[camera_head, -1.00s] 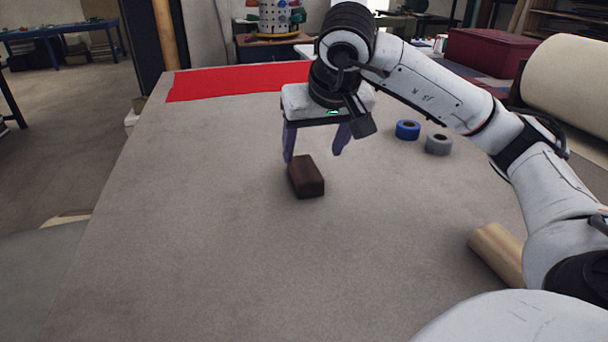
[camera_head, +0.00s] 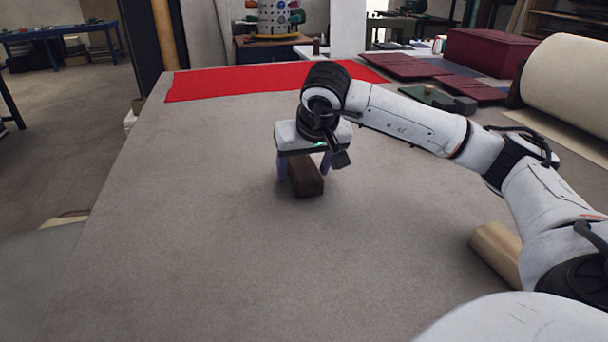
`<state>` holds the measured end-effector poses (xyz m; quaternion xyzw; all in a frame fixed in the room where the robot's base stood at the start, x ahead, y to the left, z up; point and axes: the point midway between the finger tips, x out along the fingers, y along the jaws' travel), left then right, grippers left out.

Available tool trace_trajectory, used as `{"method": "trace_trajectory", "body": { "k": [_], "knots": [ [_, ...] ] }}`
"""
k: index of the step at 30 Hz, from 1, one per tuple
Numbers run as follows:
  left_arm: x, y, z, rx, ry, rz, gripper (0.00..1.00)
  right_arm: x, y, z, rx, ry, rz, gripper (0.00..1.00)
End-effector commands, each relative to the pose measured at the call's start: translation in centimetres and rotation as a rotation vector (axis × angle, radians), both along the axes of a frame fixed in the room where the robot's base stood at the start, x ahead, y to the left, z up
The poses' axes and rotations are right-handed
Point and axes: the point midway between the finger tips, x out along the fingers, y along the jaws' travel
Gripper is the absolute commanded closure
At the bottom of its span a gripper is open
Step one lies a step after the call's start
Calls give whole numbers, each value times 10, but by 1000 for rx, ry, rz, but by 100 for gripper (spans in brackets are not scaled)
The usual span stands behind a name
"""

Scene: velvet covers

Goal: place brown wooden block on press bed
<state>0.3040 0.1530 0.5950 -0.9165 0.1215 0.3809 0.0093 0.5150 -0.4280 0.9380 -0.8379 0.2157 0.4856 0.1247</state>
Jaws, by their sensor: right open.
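The brown wooden block (camera_head: 306,180) lies on the grey table, near the middle of the picture. My right gripper (camera_head: 304,172) is open and points down over it. One finger shows at the block's left side and the other at its right, so the block sits between them. I cannot tell whether either finger touches it. A low dark green item (camera_head: 438,99) lies at the back right of the table; I cannot tell whether it is the press bed. My left gripper is not in view.
A red cloth (camera_head: 235,82) lies along the table's back edge. Dark red covers (camera_head: 410,66) and a dark red box (camera_head: 490,50) are at the back right, beside a large cream roll (camera_head: 568,85). A tan cylinder (camera_head: 494,250) lies near my right arm. The table's left and front are clear.

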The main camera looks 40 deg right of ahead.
Motion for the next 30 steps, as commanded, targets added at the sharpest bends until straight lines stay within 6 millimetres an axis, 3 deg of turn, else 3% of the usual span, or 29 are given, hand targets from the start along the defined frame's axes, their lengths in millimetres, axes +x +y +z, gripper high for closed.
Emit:
{"method": "trace_trajectory", "body": {
  "k": [13,21,23,30],
  "knots": [
    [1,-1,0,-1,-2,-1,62,0,0,-3,0,0,0,37],
    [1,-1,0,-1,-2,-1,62,0,0,-3,0,0,0,82],
    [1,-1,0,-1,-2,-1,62,0,0,-2,0,-1,-1,86],
    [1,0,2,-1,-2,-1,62,0,0,4,1,-3,-1,86]
  ]
}}
